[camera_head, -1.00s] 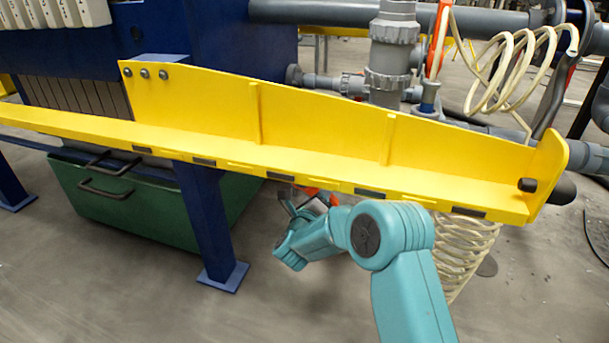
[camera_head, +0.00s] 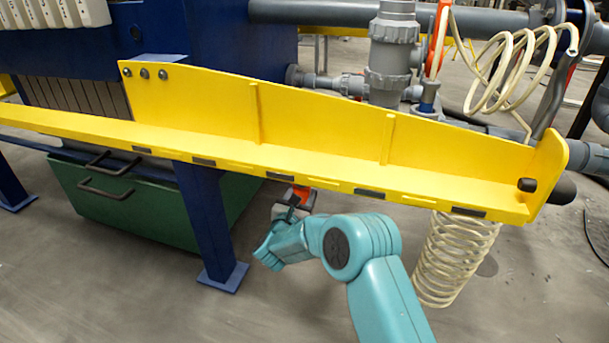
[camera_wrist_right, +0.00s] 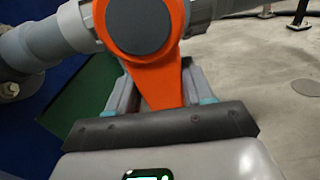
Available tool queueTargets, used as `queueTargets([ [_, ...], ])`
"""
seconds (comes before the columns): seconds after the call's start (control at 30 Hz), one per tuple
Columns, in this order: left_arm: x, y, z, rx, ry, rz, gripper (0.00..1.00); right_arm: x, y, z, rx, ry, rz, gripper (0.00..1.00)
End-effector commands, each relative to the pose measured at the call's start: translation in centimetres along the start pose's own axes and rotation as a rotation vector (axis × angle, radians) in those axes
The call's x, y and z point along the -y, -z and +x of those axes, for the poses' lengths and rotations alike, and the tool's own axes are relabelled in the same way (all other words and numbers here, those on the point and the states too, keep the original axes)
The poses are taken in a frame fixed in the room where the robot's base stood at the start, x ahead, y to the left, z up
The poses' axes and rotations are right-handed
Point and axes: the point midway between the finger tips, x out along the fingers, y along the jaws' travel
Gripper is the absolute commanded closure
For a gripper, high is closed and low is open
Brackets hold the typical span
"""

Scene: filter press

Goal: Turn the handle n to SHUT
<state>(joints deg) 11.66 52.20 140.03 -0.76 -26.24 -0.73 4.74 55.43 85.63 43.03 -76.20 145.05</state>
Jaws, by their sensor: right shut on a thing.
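The orange handle (camera_wrist_right: 162,82) fills the middle of the right wrist view, with a dark round hub cap on a grey pipe valve. Its lower end lies between the two fingers of my right gripper (camera_wrist_right: 163,100), which is shut on it. In the head view a small bit of the orange handle (camera_head: 302,192) shows below the yellow beam, and my right gripper (camera_head: 292,207) is at it, partly hidden. No SHUT mark or letter can be read. My left gripper is in neither view.
The yellow beam (camera_head: 320,150) runs across above my right arm and hides most of the valve. A blue post (camera_head: 208,225) and a green bin (camera_head: 130,205) stand to the left. A coiled cream hose (camera_head: 455,260) hangs to the right. The floor in front is clear.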

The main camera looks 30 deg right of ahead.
Motion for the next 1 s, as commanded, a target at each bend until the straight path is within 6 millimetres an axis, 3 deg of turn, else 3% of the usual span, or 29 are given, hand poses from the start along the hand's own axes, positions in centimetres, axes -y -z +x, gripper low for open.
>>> queueTargets([
  [0.07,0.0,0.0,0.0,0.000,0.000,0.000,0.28,-0.8,0.0,-0.3,-0.001,-0.021,0.000,0.88],
  [0.1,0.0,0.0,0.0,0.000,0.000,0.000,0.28,-0.7,0.0,-0.3,-0.001,-0.021,0.000,0.45],
  [0.17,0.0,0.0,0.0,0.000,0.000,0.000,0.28,-0.7,0.0,-0.3,-0.001,-0.019,0.000,0.28],
  [0.47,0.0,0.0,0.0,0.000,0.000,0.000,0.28,-0.4,-0.1,-0.4,0.000,-0.011,-0.001,0.28],
  [0.8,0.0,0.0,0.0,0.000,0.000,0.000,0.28,-0.3,-0.1,-5.5,0.000,-0.009,-0.002,0.28],
  [1.0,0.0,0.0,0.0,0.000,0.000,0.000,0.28,-0.2,-0.1,-7.1,0.000,-0.007,-0.001,0.28],
])
